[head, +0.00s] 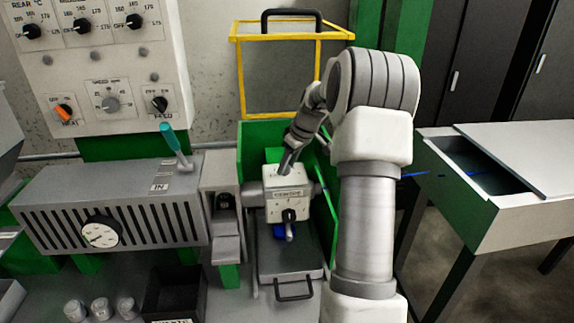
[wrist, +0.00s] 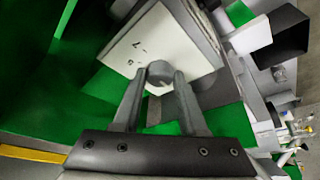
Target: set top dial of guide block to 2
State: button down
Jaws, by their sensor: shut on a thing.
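The guide block (head: 287,187) is a pale box labelled CENTRE, standing inside a green housing in the head view. A dark dial with a light lever sits on its front face (head: 290,215). My gripper (head: 286,168) reaches down onto the block's top from above. In the wrist view, the fingers of my gripper (wrist: 161,78) are shut on the grey round top dial (wrist: 160,72), one finger on each side. The block's white top face (wrist: 165,38) shows a few dark digits beside the dial. The dial's pointer and its setting cannot be read.
A yellow-framed guard (head: 238,75) stands raised behind the block. Green side walls (head: 330,215) flank it closely. A slotted grey trough (head: 120,205) with a teal lever (head: 172,140) lies to the left. Blue cable (head: 415,174) runs right to a bench (head: 490,215).

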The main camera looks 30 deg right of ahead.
jog(key=shift+n, duration=0.3)
jog(key=shift+c, duration=2.2)
grip_release()
jog(key=v, duration=0.7)
jog(key=shift+r+p, duration=0.2)
jog(key=shift+p, duration=0.15)
jog(key=shift+d, duration=0.1)
